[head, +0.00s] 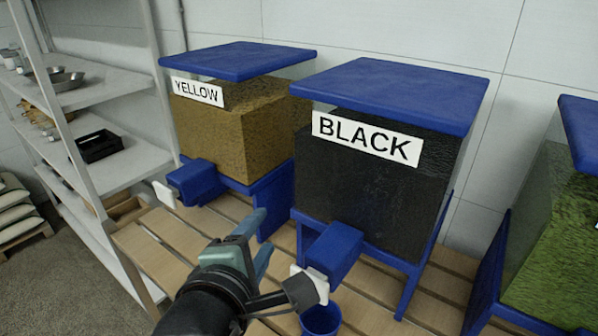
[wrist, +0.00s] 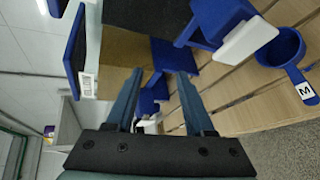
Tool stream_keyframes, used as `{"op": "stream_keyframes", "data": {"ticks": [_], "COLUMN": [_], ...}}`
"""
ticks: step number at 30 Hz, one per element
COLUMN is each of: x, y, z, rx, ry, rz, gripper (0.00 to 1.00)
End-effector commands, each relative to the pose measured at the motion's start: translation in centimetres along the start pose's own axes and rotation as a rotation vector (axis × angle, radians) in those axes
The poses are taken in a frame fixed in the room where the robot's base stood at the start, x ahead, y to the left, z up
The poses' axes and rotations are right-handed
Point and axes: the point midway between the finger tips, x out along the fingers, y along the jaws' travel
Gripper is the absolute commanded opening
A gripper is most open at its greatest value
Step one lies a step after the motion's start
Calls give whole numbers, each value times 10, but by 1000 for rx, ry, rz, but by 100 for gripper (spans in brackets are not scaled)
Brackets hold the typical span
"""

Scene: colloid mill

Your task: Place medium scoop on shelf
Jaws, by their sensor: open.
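The medium scoop is a blue cup (wrist: 282,48) with a handle bearing an "M" label, at the right edge of the wrist view. A blue cup (head: 321,320) also shows at the bottom of the head view, under the black bin's spout; its handle is not visible there. My gripper (head: 259,240) is open and empty, in front of the bins and to the left of the cup. In the wrist view, nothing is between its fingers (wrist: 158,80). The shelf (head: 135,162) is a pale rack with several levels at the left.
A yellow-labelled bin (head: 235,125) and a black-labelled bin (head: 365,190) with blue lids stand on a slatted wooden table (head: 150,250). A green-filled bin (head: 555,235) is at right. A black crate (head: 98,146) and metal pans (head: 62,78) occupy the shelf, with bare space beside them.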

Motion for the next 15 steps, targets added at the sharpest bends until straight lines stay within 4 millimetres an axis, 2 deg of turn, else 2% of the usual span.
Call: {"op": "stream_keyframes", "data": {"ticks": [1,3,5,6,9,12,15], "x": [-5,-17,-32,-44,-82,-123,-159], "y": [35,79,115,137,189,227,251], "z": [11,24,38,47,73,97,116], "rx": [170,410,612,741,1046,1289,1456], "ry": [20,74,140,195,368,567,750], "rz": [107,247,363,438,615,751,839], "gripper": [53,53,53,53,53,53,53]}}
